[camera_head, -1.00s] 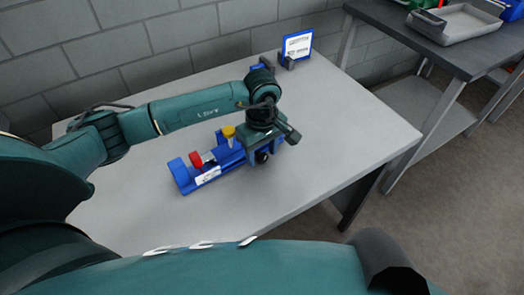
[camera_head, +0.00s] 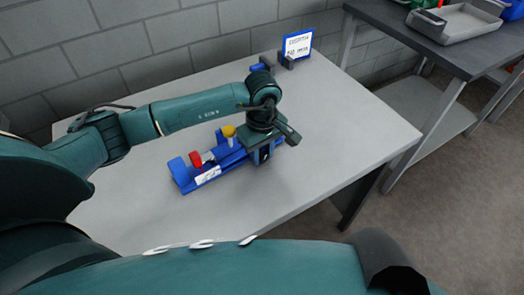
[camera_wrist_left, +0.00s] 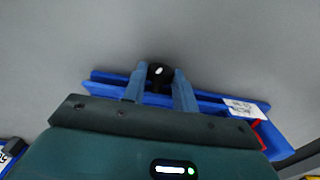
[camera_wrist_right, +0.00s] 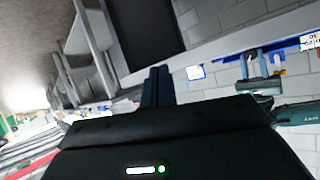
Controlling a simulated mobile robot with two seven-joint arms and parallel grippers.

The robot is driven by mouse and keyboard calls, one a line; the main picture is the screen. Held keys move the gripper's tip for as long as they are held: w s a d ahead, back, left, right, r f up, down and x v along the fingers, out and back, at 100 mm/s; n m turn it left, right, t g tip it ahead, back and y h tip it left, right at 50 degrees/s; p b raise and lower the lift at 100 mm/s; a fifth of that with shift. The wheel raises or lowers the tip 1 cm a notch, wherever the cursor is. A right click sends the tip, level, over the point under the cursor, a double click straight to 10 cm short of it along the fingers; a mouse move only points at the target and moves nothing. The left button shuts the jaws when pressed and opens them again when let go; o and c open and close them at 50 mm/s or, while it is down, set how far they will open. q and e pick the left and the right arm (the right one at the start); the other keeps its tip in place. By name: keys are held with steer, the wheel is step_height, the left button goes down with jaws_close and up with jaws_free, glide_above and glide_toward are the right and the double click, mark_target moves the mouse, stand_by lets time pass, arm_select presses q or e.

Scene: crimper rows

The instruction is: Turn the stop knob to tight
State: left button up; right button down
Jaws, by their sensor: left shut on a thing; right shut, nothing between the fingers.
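The stop knob (camera_wrist_left: 160,72) is small and black with a white mark on top. It sits between the two fingers of my left gripper (camera_wrist_left: 158,88), which is shut on it. The knob belongs to a blue fixture (camera_head: 207,181) lying on the grey table; a white label and a red part also show on it in the left wrist view. In the head view my left gripper (camera_head: 259,160) is over the fixture's right end and hides the knob. The knob's setting marks cannot be read. My right gripper (camera_wrist_right: 157,78) is shut and empty, away from the fixture.
A red part (camera_head: 196,159) and a yellow part (camera_head: 229,131) stand up from the fixture beside my left gripper. A blue-framed sign (camera_head: 298,45) stands at the table's back. The table (camera_head: 345,130) is clear to the right. A dark bench (camera_head: 445,45) holds a grey tray (camera_head: 458,24).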

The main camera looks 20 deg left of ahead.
arm_select(q)
steer(key=shift+w+d+f+g+y+b, duration=0.2)
steer(key=shift+g+y+b, duration=0.3)
steer(key=shift+g+b, duration=0.3)
steer(key=shift+a+r+g+y, duration=0.1)
steer(key=shift+r+g+y, duration=0.05)
steer(key=shift+g+y, duration=0.2)
arm_select(e)
steer(key=shift+w+f, duration=0.1)
steer(key=shift+f, duration=0.45)
steer(key=shift+r, duration=0.15)
arm_select(q)
steer(key=o, duration=1)
steer(key=shift+w+r, duration=0.1)
steer(key=shift+r, duration=0.4)
steer(key=v, duration=1.2)
steer(key=shift+r+b, duration=0.15)
steer(key=shift+b, duration=0.25)
arm_select(e)
steer(key=shift+a+f, duration=0.1)
steer(key=shift+f, duration=0.1)
